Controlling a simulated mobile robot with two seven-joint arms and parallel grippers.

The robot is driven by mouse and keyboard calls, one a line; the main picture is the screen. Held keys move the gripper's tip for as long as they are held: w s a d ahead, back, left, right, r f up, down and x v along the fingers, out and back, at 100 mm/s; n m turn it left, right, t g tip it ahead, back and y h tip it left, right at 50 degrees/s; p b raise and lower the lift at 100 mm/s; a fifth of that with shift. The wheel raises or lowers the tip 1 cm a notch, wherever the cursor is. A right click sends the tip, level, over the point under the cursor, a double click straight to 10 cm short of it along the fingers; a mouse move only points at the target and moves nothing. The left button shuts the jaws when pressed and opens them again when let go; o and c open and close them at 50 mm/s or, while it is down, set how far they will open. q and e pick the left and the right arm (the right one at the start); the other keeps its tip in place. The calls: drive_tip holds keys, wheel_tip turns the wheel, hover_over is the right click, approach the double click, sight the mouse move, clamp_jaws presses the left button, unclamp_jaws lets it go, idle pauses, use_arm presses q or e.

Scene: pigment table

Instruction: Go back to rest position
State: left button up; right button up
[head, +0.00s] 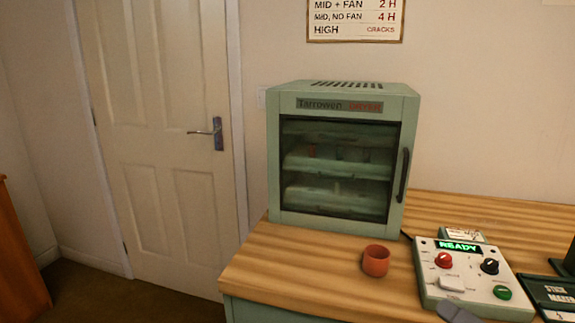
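The green drying cabinet (412,112) stands on the wooden table with its glass door closed. Shelves with several small items show dimly behind the glass. A small orange-red cup (376,262) stands upright on the table in front of the cabinet. The control box (462,292) to the right has a green display that reads READY, a red knob, a black knob and a green button. Neither of my grippers can be made out. A dark grey shape (457,313) enters at the bottom edge by the control box, and I cannot tell what it is.
The wooden table (310,270) is bare left of the cup. Dark labelled trays (550,292) lie at the right edge. A closed white door (160,150) is at the left, with brown floor before it. A sign (355,20) hangs above the cabinet.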

drive_tip(key=s+f+m+h+p, duration=0.2)
drive_tip(key=f+m+h, duration=0.4)
drive_tip(key=m, duration=1.1)
wheel_tip(320, 180, down, 5)
drive_tip(key=shift+s+a+r+m+h, duration=0.15)
drive_tip(key=shift+s+a+m+h, duration=0.25)
drive_tip(key=shift+s, duration=0.4)
drive_tip(key=s+a+f+m+g, duration=0.1)
drive_tip(key=s+a+f+m, duration=0.1)
drive_tip(key=f+m, duration=0.1)
drive_tip(key=s+a+f+m+g, duration=0.2)
drive_tip(key=a+m, duration=0.1)
drive_tip(key=s+a+f+m+g+p, duration=0.1)
drive_tip(key=s+a+f+m, duration=0.1)
drive_tip(key=f, duration=0.1)
drive_tip(key=shift+s+a+f+m, duration=0.2)
drive_tip(key=shift+s+f+m, duration=0.1)
drive_tip(key=shift+f+m, duration=0.1)
